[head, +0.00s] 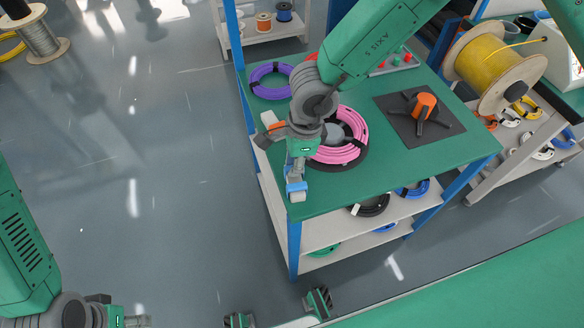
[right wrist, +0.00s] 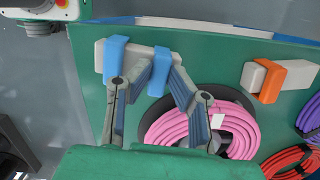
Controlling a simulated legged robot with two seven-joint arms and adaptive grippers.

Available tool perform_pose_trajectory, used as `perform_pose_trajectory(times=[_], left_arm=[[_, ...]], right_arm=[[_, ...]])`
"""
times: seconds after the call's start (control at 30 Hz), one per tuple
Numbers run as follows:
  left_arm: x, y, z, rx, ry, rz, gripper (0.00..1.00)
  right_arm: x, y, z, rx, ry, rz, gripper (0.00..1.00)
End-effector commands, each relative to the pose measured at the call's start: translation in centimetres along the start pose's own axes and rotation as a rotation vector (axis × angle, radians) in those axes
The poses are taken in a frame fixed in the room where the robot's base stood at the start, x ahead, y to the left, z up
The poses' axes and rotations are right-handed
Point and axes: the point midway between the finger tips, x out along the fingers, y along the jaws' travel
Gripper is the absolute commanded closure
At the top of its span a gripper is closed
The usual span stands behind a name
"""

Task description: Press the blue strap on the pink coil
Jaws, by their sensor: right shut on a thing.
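The pink coil (head: 352,153) lies flat on a dark round mat at the front of the green table; my right arm partly covers it. It also shows in the right wrist view (right wrist: 240,127), with a small white tag on it. My right gripper (head: 295,178) points down at the table's front left corner, beside the coil. A second blue strap (right wrist: 116,58) sits on the same block, left of the fingers.
A white block with an orange strap (right wrist: 268,82) lies farther along the table edge. A purple coil (head: 268,80) and a red coil (right wrist: 297,160) lie behind the pink one. A black plate (head: 395,125) with an orange-topped stand is on the right.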

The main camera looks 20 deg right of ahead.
Motion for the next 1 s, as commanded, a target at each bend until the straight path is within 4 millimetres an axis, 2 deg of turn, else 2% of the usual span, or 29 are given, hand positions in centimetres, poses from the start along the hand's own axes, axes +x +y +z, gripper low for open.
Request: perform_pose_trajectory(times=[1.0], left_arm=[[-8.4, -0.1, -0.5, -0.001, 0.000, 0.000, 0.46]], right_arm=[[-7.5, -0.1, 1.2, 0.002, 0.008, -0.002, 1.00]])
